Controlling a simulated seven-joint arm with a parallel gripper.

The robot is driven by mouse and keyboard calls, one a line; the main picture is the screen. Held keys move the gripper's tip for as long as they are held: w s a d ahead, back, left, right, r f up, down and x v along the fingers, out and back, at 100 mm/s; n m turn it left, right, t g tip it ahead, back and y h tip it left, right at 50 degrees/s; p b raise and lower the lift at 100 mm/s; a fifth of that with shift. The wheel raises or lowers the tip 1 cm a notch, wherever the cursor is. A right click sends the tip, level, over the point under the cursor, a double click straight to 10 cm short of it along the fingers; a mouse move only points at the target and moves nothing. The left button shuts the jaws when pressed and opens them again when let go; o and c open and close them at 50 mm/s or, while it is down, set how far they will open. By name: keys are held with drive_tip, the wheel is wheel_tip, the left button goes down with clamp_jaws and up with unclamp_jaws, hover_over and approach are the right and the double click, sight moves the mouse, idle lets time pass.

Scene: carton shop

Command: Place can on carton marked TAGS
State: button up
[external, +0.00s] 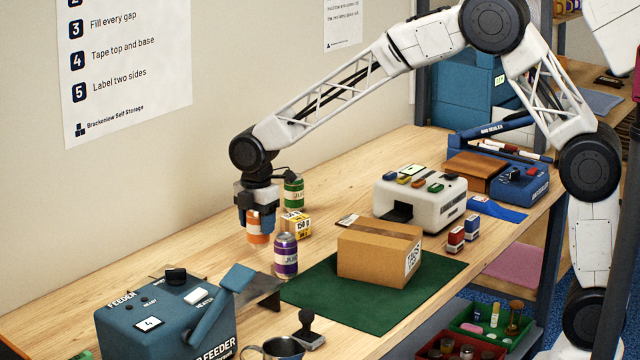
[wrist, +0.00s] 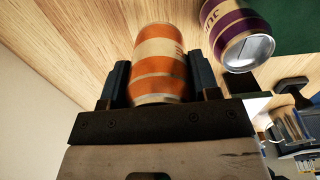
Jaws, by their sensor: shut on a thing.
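My gripper (external: 257,222) is shut on an orange can with a pale band (external: 258,232), upright near the back of the bench; I cannot tell whether its base touches the wood. In the wrist view the orange can (wrist: 160,70) sits between the two fingers of my gripper (wrist: 162,85). A purple can (external: 286,258) stands just right of it, and also shows in the wrist view (wrist: 238,35). A green can (external: 294,192) stands behind. The closed brown carton marked TAGS (external: 375,255) sits on a green mat (external: 340,308) to the right, its top clear.
A small yellow box marked 150 g (external: 295,225) stands near the cans. A white machine (external: 420,198) is behind the carton, with small red and blue boxes (external: 463,236) beside it. A blue tape feeder (external: 165,318), a stamp (external: 308,330) and a metal mug (external: 275,348) are in front.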

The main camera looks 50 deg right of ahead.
wheel_tip(320, 180, up, 16)
drive_tip(key=s+d+r, duration=0.1)
drive_tip(key=s+d, duration=0.2)
drive_tip(key=s, duration=0.4)
drive_tip(key=s+d+r+m, duration=0.1)
drive_tip(key=s+d, duration=0.2)
drive_tip(key=s, duration=0.3)
drive_tip(key=s+d+r, duration=0.1)
drive_tip(key=s+d, duration=0.2)
drive_tip(key=s, duration=0.4)
drive_tip(key=s+d+f+m, duration=0.15)
drive_tip(key=s+d, duration=0.25)
drive_tip(key=s, duration=0.6)
drive_tip(key=s+d+f+n, duration=0.1)
drive_tip(key=s+d+f, duration=0.15)
drive_tip(key=s, duration=0.85)
drive_tip(key=shift+m, duration=0.25)
drive_tip(key=f, duration=0.4)
drive_tip(key=shift+w+d+f, duration=0.2)
drive_tip(key=shift+w+f, duration=0.1)
hover_over(381, 232)
drive_tip(key=shift+f, duration=0.75)
drive_tip(key=shift+f, duration=1.75)
